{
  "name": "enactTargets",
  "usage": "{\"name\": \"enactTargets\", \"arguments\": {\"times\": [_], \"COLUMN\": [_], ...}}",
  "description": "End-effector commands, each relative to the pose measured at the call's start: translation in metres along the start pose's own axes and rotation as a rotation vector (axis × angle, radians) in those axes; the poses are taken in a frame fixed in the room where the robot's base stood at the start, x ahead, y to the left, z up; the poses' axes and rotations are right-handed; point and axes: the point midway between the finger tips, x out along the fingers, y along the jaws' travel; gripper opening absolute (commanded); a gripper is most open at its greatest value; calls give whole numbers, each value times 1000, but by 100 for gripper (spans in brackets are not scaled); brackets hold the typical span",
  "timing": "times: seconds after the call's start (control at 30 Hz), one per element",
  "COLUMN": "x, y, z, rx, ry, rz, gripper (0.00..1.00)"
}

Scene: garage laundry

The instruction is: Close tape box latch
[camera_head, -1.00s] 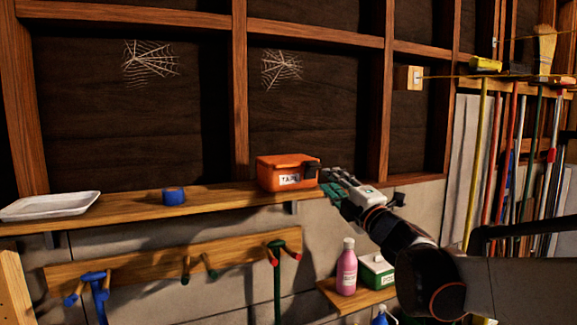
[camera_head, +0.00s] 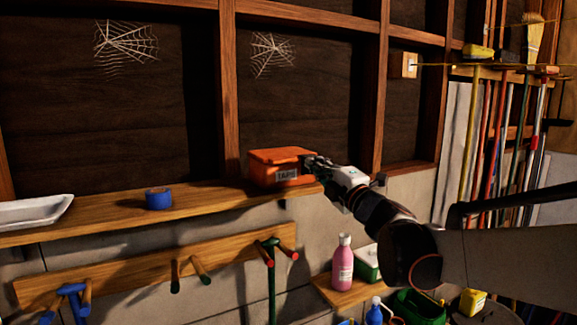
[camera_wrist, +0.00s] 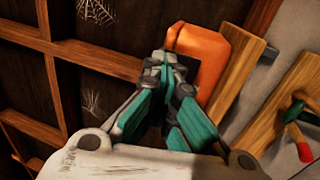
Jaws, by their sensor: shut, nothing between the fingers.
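The orange tape box (camera_head: 268,172) stands on the wooden shelf, with a label on its front face. Its lid looks down on the body. My gripper (camera_head: 313,163) is at the box's right end, with its fingertips at or very near the dark latch area. In the wrist view, my gripper (camera_wrist: 172,72) is shut and empty, its tips overlapping the end of the orange box (camera_wrist: 205,55). The latch is mostly hidden behind the fingers, so its position and any contact cannot be told.
The wooden shelf (camera_head: 110,213) also holds a blue tape roll (camera_head: 158,199) and a white tray (camera_head: 35,212). Below are a peg rail (camera_head: 140,268) and a pink bottle (camera_head: 343,262). Wall studs stand behind the box.

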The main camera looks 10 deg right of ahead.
Motion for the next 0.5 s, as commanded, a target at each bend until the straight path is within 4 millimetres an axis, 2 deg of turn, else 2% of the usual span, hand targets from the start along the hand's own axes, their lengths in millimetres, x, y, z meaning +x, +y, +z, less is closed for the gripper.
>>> {"name": "enactTargets", "arguments": {"times": [0.07, 0.2, 0.5], "x": [0, 0, 0], "y": [0, 0, 0], "z": [0, 0, 0], "rx": [0, 0, 0], "ry": [0, 0, 0], "rz": [0, 0, 0], "gripper": [0, 27, 27]}}
